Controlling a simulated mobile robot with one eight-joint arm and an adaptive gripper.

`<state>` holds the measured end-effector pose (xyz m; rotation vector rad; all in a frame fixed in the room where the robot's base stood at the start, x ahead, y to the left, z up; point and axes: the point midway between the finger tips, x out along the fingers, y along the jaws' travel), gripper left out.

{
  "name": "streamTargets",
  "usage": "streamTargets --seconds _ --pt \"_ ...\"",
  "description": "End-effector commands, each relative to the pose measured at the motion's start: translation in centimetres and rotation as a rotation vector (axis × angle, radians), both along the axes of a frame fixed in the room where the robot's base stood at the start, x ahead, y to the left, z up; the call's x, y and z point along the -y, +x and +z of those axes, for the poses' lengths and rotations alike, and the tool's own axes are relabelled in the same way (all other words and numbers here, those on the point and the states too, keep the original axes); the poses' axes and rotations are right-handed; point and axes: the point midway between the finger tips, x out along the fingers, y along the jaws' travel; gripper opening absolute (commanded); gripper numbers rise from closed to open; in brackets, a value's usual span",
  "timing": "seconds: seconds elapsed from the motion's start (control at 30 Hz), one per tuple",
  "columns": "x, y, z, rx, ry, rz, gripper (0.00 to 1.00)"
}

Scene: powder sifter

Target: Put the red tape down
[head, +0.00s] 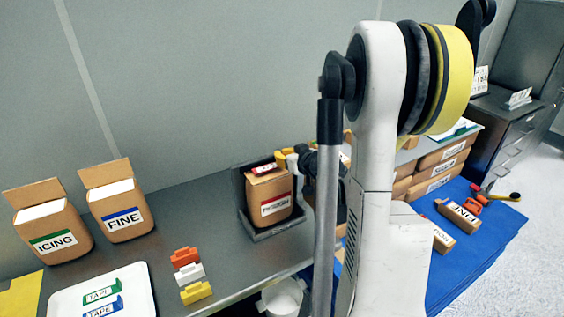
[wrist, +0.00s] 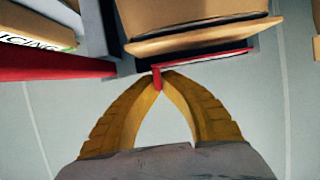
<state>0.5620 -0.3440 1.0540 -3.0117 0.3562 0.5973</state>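The red tape (head: 264,168), a small red piece with a pale label, is at the top of a brown bag with a red label (head: 276,205) in the head view. My gripper (head: 283,158) is beside that bag's top, partly hidden by my arm. In the wrist view, the yellow fingertips of my gripper (wrist: 161,74) meet around a narrow red end of the red tape (wrist: 205,60). The tape's strip runs along the brown bag's edge (wrist: 200,40). I cannot tell whether the tape rests on the bag or is just above it.
The bag stands in a dark holder (head: 283,232). A white tray (head: 60,302) holds green and blue tapes. Orange, white and yellow blocks (head: 190,272) stand between. ICING (head: 52,222) and FINE (head: 121,202) bags stand at the left. A blue mat (head: 470,245) with smaller packs lies right.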

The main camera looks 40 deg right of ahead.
Motion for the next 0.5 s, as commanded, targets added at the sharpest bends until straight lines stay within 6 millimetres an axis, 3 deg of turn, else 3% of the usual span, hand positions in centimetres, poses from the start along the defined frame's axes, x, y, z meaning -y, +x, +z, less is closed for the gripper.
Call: streamTargets --seconds 0.07,0.43,0.5 --pt "0.04 0.01 -1.39 0.000 0.000 0.000 0.00" --pt "0.02 -0.02 -1.75 0.000 0.000 0.000 0.00" --pt "0.02 -0.03 -1.58 0.000 0.000 0.000 0.25"
